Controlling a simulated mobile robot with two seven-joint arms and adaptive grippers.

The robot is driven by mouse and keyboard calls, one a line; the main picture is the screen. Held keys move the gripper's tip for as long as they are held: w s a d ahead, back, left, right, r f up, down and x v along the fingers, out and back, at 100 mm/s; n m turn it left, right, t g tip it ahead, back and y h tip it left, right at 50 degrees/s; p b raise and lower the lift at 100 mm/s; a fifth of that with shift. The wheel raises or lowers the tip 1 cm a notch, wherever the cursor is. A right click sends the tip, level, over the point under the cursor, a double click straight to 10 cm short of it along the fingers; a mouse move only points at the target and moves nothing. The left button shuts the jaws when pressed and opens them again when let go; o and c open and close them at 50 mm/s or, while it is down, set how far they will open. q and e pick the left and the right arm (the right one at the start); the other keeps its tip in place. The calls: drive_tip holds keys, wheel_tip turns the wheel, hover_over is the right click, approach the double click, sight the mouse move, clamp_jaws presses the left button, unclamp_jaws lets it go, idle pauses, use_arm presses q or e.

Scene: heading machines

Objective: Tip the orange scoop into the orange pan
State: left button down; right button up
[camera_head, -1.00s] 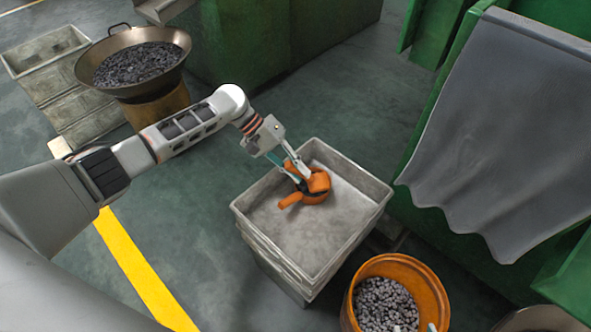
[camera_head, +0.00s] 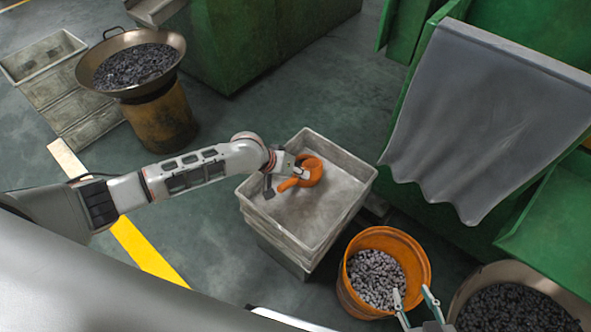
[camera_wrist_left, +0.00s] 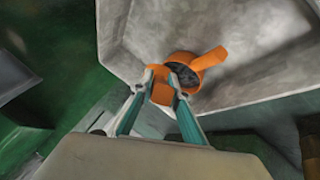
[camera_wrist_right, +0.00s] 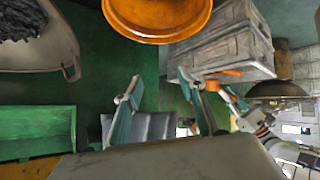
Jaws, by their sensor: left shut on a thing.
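The orange pan (camera_head: 288,184) is in the grey crate, its handle pointing to the lower left in the head view. In the left wrist view the orange pan (camera_wrist_left: 210,59) shows its handle and dark content inside. My left gripper (camera_wrist_left: 163,80) is shut on the orange scoop (camera_wrist_left: 163,93), which is right at the near side of the pan's opening. I cannot tell whether they touch. In the head view my left gripper (camera_head: 298,173) partly hides both. My right gripper (camera_head: 415,298) is open and empty by the orange bucket; its spread fingers show in the right wrist view (camera_wrist_right: 160,88).
The grey crate (camera_head: 345,160) stands on a stack. The orange bucket (camera_head: 425,262) holds grey pieces. Dark-filled metal bowls stand at the upper left (camera_head: 178,75) and lower right (camera_head: 468,284). A green machine with a grey curtain (camera_head: 480,110) stands at right.

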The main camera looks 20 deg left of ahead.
use_arm(q)
drive_tip(key=shift+s+d+r+t+p, duration=0.1)
drive_tip(key=shift+d+t+p, duration=0.05)
drive_tip(key=shift+t+p, duration=0.15)
drive_tip(key=shift+s+r+m+t+y+p, duration=0.1)
drive_tip(key=shift+r+m+t+y+p, duration=0.25)
drive_tip(key=shift+p, duration=0.5)
drive_tip(key=shift+s+d+f+t+y+p, duration=0.15)
drive_tip(key=shift+s+t+y+p, duration=0.1)
drive_tip(key=shift+t+p, duration=0.2)
drive_tip(key=shift+m+t, duration=0.25)
drive_tip(key=shift+t, duration=0.05)
